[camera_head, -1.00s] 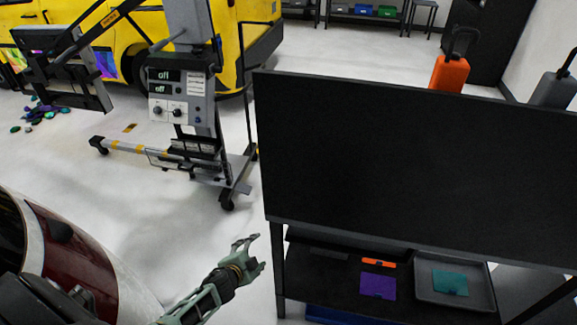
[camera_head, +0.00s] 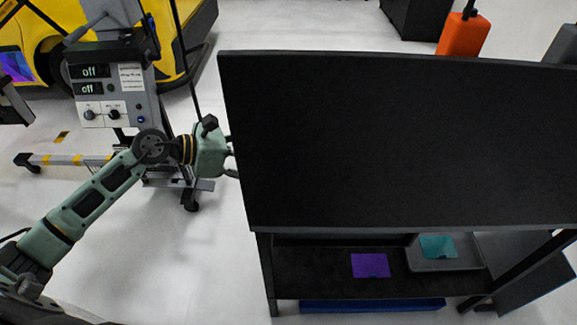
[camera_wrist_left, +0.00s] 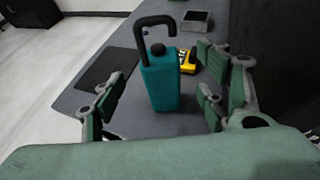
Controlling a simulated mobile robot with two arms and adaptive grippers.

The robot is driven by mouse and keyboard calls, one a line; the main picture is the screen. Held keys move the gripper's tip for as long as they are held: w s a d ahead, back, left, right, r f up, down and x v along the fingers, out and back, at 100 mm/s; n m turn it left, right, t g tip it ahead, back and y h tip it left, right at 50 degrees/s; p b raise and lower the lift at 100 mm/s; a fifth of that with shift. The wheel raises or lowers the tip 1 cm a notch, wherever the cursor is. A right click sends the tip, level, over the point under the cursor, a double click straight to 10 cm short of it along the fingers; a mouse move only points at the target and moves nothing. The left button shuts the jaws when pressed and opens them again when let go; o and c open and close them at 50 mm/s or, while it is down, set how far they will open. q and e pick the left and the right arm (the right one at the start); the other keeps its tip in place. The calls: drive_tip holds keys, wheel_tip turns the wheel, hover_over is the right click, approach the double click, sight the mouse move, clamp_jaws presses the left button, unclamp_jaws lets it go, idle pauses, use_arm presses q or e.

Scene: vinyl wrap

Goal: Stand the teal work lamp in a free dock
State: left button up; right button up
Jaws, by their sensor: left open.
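In the left wrist view, the teal work lamp (camera_wrist_left: 160,84) stands upright on a grey surface, with a black hooked top. It sits between the spread fingers of my left gripper (camera_wrist_left: 160,105), with visible room on both sides. In the head view, my left gripper (camera_head: 232,157) is open at the left edge of a large black panel (camera_head: 400,140), which partly covers its fingertips. The teal lamp is hidden in the head view. A flat dark rectangle (camera_wrist_left: 108,68) lies left of the lamp; I cannot tell whether it is a dock. My right gripper is not in view.
A yellow-and-black object (camera_wrist_left: 188,62) and a small grey box (camera_wrist_left: 196,20) are behind the lamp. An orange canister-like object (camera_head: 460,36) rises behind the panel. A purple sheet (camera_head: 370,265) and a teal sheet (camera_head: 437,247) lie below. A wheeled machine (camera_head: 115,95) stands left.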

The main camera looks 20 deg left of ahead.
use_arm(q)
drive_tip(key=p+x, duration=0.3)
drive_tip(key=x, duration=0.4)
drive_tip(key=shift+f, duration=0.25)
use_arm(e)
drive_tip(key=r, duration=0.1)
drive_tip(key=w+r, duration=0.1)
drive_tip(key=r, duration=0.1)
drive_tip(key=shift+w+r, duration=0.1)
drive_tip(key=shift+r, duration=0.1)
use_arm(q)
drive_tip(key=shift+c, duration=0.3)
drive_tip(key=shift+w, duration=0.1)
drive_tip(key=c, duration=1.5)
drive_tip(key=shift+r, duration=0.15)
drive_tip(key=shift+c, duration=0.7)
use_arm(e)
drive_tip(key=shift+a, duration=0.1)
